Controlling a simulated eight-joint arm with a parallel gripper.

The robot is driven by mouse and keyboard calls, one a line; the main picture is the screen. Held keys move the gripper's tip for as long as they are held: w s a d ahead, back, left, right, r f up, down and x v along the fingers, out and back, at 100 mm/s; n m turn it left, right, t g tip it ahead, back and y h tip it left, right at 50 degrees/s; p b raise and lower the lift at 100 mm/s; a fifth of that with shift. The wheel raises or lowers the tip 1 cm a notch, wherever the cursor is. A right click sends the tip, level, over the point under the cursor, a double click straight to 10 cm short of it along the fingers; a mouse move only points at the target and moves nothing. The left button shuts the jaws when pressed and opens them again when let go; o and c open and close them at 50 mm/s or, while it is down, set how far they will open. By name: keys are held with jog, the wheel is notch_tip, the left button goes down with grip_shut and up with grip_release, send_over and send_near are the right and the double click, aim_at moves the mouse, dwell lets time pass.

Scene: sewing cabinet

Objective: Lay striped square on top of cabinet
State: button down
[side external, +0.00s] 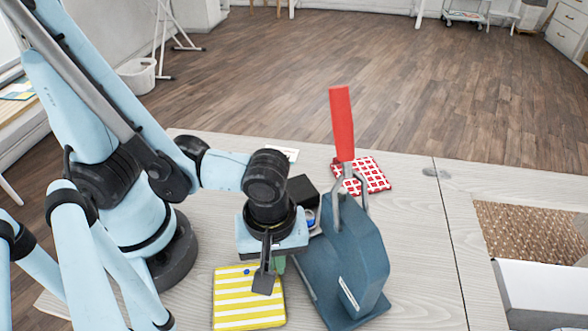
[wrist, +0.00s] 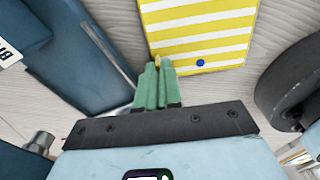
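The striped square (side external: 248,299), yellow and white with a small blue dot, is at the front of the pale wooden top (side external: 415,235). It also shows in the wrist view (wrist: 205,25). My gripper (side external: 274,268) is over its back right part in the side view. In the wrist view the green fingers (wrist: 157,68) are close together at a corner of the square, with a bit of yellow between the tips. Whether the square touches the wood is hard to tell. No separate cabinet is clearly identifiable; the wooden top may be its top.
A dark blue press (side external: 350,265) with a red handle (side external: 342,123) stands close right of my gripper. A red and white patterned square (side external: 367,176) lies behind it. A small black box (side external: 301,189) is beside the press. A woven brown surface (side external: 530,238) and white box (side external: 535,288) are right.

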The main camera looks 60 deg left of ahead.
jog(key=shift+f, duration=0.1)
dwell(0.3)
jog(key=c, duration=1.2)
grip_release()
jog(key=shift+s+d+r, duration=0.1)
jog(key=shift+r, duration=2.95)
jog(key=shift+d+r, duration=0.1)
jog(key=shift+r, duration=2.9)
